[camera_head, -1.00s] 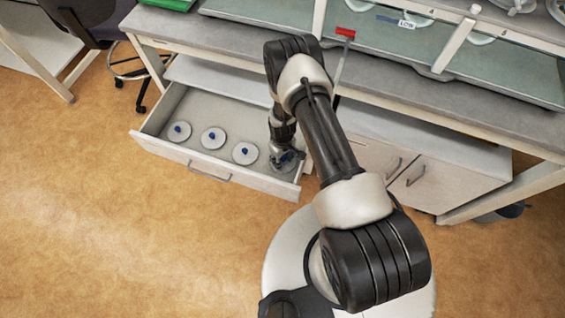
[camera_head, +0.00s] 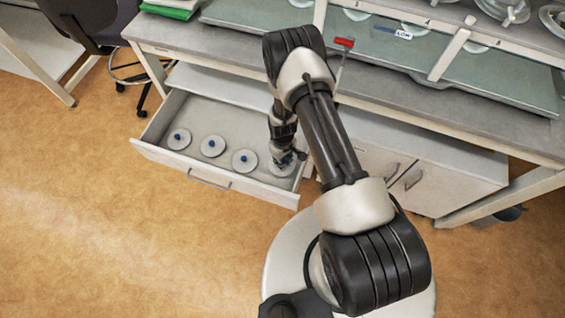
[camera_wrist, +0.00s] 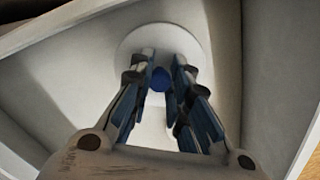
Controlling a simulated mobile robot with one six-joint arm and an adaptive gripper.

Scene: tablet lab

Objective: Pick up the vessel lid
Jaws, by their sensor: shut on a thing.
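Several round pale vessel lids with blue knobs lie in a row in the open drawer. The rightmost vessel lid (camera_head: 283,167) is partly hidden under my gripper (camera_head: 284,158). In the wrist view my gripper (camera_wrist: 160,82) is shut on the blue knob of this vessel lid (camera_wrist: 188,39), with a finger on each side of the knob. The disc spreads out beyond the fingertips. Whether the lid touches the drawer floor or is just above it, I cannot tell.
The open drawer (camera_head: 217,122) has raised walls around the lids. Three other lids (camera_head: 245,160) lie to the left. The workbench (camera_head: 222,50) overhangs the drawer's back. A white cabinet (camera_head: 436,172) stands to the right. The floor in front is clear.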

